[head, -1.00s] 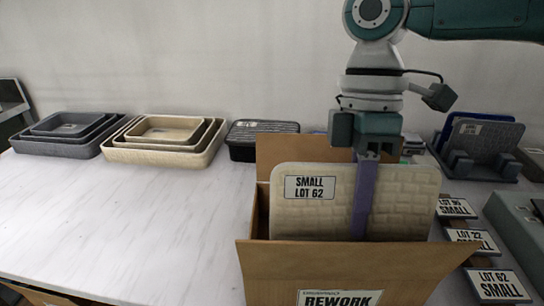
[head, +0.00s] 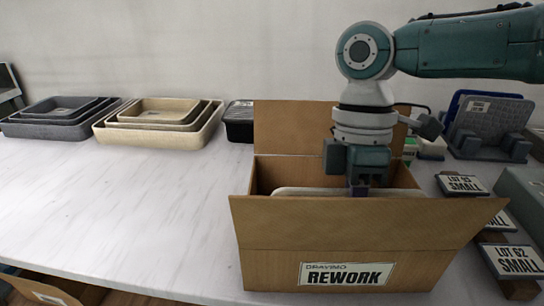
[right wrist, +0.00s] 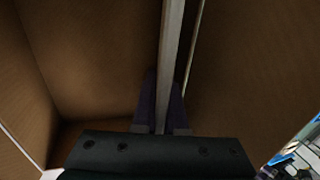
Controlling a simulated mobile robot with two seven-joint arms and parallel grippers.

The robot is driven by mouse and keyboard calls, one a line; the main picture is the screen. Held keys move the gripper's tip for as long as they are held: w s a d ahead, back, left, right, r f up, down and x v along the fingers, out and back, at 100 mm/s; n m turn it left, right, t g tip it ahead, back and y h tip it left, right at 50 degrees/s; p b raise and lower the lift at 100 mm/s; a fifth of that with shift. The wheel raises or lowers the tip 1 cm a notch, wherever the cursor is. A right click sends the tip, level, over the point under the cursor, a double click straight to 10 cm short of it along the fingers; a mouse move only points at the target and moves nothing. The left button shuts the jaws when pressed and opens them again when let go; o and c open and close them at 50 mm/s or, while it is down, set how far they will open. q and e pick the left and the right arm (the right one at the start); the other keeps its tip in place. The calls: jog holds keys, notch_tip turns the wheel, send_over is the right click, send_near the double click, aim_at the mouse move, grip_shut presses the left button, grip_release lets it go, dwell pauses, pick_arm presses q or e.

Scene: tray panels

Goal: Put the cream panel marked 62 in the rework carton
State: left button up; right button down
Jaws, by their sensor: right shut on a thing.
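The cream panel (head: 300,190) is almost wholly inside the rework carton (head: 272,262); only its top edge shows in the head view, and its label is hidden. In the right wrist view the panel (right wrist: 174,50) is seen edge-on, upright between brown carton walls. My right gripper (head: 360,190) reaches down into the carton opening, shut on the panel's top edge; its purple fingers (right wrist: 160,110) show on both sides of the panel. The carton's flaps stand open, and its front is marked REWORK. My left gripper is not in view.
Nested grey trays (head: 58,120) and nested cream trays (head: 160,125) stand at the back left. A black tray (head: 239,122) is behind the carton. Grey and blue panels (head: 490,125) stand in a rack at the right, near lot signs (head: 513,260). The left tabletop is clear.

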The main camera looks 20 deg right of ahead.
jog(key=shift+f, duration=0.35)
dwell(0.6)
jog(key=shift+f+b, duration=0.35)
jog(key=shift+f, duration=0.05)
dwell(0.6)
jog(key=c, duration=0.9)
grip_release()
jog(key=p+v, duration=0.1)
jog(key=v, duration=0.9)
